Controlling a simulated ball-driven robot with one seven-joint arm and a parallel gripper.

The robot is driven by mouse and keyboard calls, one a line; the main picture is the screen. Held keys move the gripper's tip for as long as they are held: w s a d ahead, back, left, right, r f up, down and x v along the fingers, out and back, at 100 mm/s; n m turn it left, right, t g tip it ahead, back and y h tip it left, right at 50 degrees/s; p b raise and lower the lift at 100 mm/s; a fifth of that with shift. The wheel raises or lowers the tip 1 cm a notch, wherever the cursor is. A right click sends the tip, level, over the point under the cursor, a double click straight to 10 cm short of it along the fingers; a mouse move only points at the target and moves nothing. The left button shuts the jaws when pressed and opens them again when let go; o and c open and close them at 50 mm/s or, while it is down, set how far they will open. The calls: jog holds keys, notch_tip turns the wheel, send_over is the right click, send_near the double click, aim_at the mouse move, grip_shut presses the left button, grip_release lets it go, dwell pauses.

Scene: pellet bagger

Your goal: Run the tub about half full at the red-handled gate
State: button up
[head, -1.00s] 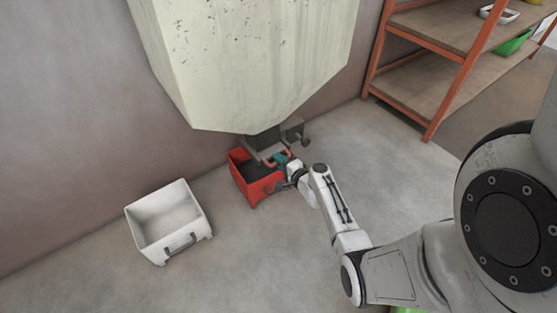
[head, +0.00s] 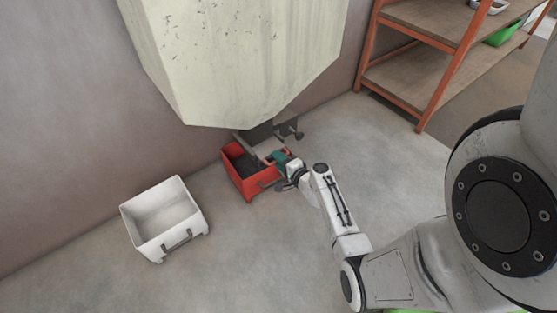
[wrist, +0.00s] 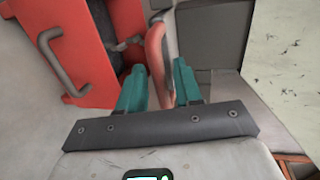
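The red tub (head: 258,187) stands on the floor under the pale hopper, with dark material in it; its fill height is hard to judge. It also shows in the wrist view (wrist: 90,50). The gate's grey plate (head: 262,147) sticks out from the hopper's outlet over the tub. In the head view my gripper (head: 281,158) is at the tub's right rim and partly hides the handle. Falling pellets cannot be made out.
The pale hopper (head: 240,60) hangs low above the tub, against the wall. An empty white tub (head: 165,220) stands on the floor to the left. An orange-framed shelf (head: 420,65) is at the right. The floor between is clear.

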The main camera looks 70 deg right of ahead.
jog(key=p+v, duration=0.2)
jog(key=v, duration=0.8)
jog(key=shift+s+p, duration=0.2)
jog(key=shift+p, duration=0.15)
jog(key=shift+a, duration=0.1)
